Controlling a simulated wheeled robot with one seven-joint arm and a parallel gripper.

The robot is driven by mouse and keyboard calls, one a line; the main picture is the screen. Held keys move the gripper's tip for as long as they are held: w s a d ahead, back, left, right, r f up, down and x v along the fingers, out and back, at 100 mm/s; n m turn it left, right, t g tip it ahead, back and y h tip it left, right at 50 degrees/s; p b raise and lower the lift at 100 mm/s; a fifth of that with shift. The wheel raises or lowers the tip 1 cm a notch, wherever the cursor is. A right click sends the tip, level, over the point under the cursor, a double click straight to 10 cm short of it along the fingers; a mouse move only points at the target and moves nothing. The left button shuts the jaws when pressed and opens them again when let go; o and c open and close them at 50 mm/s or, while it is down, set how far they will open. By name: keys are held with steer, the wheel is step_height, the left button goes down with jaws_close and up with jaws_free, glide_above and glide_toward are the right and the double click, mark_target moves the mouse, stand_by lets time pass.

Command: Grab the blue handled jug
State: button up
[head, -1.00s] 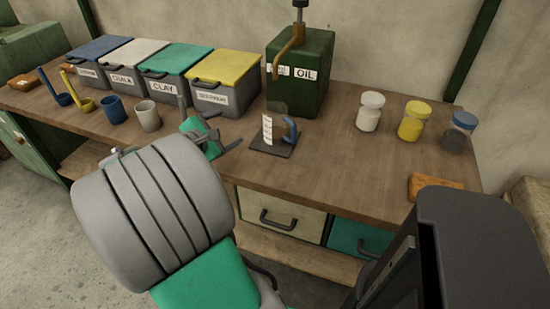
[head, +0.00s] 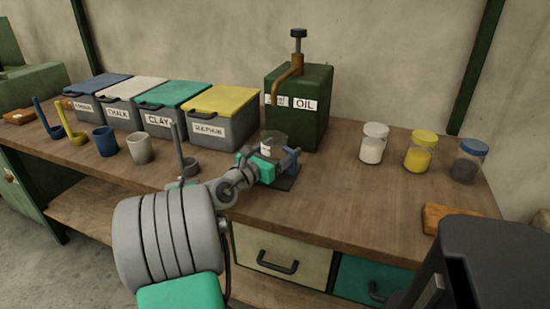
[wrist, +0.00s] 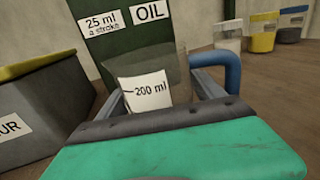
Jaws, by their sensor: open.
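The jug (head: 273,143) is a clear measuring jug with a blue handle (head: 292,158), standing on a dark square plate (head: 287,183) on the bench. In the wrist view the jug (wrist: 150,92) shows a white "200 ml" label, and its blue handle (wrist: 232,72) is on the right. My gripper (head: 278,165) is open and level with the jug. In the wrist view its fingers reach forward on both sides of the jug's lower part. The green palm of my gripper hides the jug's base, and I cannot tell whether the fingers touch it.
A green oil dispenser (head: 312,120) with a spout stands just behind the jug. The yellow-lidded sulphur bin (head: 222,122) and a grey ladle (head: 183,160) are to the left. Three jars, including a white one (head: 373,147), stand to the right.

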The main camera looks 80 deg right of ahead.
steer(key=c, duration=1.2)
steer(key=shift+c, duration=0.2)
